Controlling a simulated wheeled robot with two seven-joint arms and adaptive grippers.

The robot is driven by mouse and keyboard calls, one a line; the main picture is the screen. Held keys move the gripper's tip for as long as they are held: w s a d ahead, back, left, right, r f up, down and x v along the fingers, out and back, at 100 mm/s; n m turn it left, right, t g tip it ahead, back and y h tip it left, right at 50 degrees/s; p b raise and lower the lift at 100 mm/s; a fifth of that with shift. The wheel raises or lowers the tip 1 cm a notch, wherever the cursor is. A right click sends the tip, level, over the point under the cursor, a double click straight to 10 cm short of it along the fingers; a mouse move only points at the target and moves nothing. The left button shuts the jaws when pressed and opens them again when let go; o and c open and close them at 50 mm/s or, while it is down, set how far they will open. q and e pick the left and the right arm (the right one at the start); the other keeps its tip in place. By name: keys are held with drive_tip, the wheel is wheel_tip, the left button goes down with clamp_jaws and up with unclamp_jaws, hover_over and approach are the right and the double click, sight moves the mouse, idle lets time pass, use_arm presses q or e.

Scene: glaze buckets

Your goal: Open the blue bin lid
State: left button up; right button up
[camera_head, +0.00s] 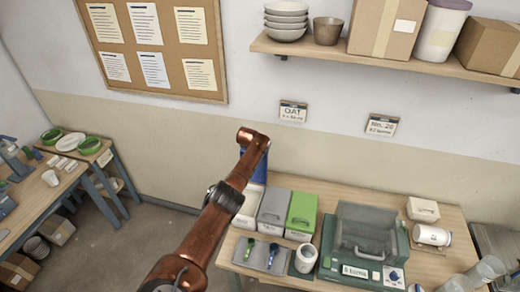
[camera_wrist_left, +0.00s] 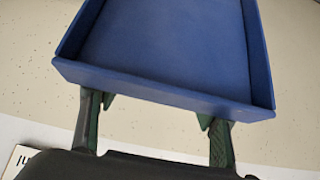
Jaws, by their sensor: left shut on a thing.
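The blue bin lid (camera_head: 261,168) shows as a narrow strip behind my left arm, at the left end of the row of bins. It stands up above the white bin body (camera_head: 247,207), which the arm partly covers. In the left wrist view the blue lid (camera_wrist_left: 165,45) is a broad panel with raised rims, its near rim at my fingers. My left gripper (camera_wrist_left: 158,108) is shut on the lid, one finger towards each side of that rim. In the head view my arm hides the grip. My right gripper is in neither view.
Beside it stand bins with a grey lid (camera_head: 273,208) and a green lid (camera_head: 302,211), both down. In front are a tray with tools (camera_head: 280,266) and a white cup (camera_head: 306,257). A green case (camera_head: 345,270) stands right. The wall is close behind.

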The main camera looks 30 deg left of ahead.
use_arm(q)
drive_tip(key=shift+w+a+r, duration=0.1)
drive_tip(key=shift+a+r, duration=0.1)
drive_tip(key=o, duration=1.9)
drive_tip(key=shift+d, duration=0.2)
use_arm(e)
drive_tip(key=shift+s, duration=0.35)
use_arm(q)
drive_tip(key=v, duration=1.2)
drive_tip(key=shift+d, duration=0.1)
